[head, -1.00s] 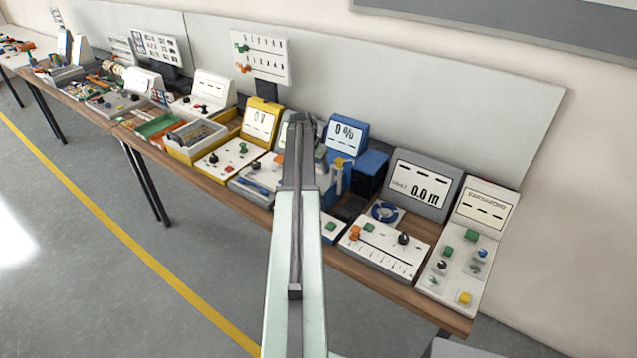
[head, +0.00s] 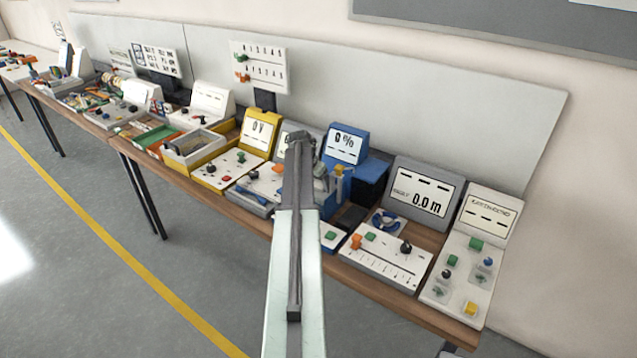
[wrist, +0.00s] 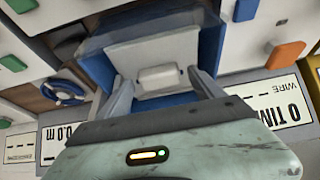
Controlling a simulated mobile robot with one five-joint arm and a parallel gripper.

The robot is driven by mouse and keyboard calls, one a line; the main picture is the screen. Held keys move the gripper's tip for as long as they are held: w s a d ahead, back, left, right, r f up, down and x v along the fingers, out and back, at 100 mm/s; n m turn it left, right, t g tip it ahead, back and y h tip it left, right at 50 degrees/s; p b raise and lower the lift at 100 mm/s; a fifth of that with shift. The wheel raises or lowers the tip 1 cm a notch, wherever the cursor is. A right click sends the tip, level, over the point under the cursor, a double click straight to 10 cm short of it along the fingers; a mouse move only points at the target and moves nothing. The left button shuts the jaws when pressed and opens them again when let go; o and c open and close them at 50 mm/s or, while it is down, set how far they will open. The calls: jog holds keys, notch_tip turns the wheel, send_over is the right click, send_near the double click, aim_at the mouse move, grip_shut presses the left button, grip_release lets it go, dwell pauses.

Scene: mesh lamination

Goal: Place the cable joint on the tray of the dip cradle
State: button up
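My gripper (wrist: 157,76) points at the blue-sided station in the wrist view, with its two grey fingers apart. A small pale block (wrist: 160,78), which may be the cable joint, shows between the fingertips, with a visible gap on each side. Behind it is a white panel with blue sides (wrist: 150,52), apparently part of the blue station. In the head view this blue station with the "0 %" display (head: 345,143) stands just right of my arm's end. My arm hides part of it. I cannot tell which part is the cradle's tray.
Control panels with knobs (head: 385,257) line the front of the bench. A yellow station (head: 258,133) and an open grey bin (head: 194,147) are to the left.

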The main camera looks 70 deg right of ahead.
jog(key=p+v, duration=1.1)
jog(key=v, duration=0.1)
jog(key=shift+r, duration=0.15)
jog(key=w+a+n+t+y, duration=0.1)
jog(key=w+a+n, duration=0.2)
jog(key=w+a, duration=0.75)
jog(key=w+a+f+n, duration=0.1)
jog(key=w+a+n, duration=0.45)
jog(key=a, duration=0.85)
jog(key=w+a+n+t+y, duration=0.1)
jog(key=w+a+n, duration=0.1)
jog(key=w+a, duration=0.9)
jog(key=s+a+n+y, duration=0.1)
jog(key=a+n, duration=0.9)
jog(key=a, duration=2.8)
jog(key=shift+s+a+f+g+y, duration=0.2)
jog(key=shift+s+f+g+y, duration=0.2)
jog(key=shift+y, duration=0.3)
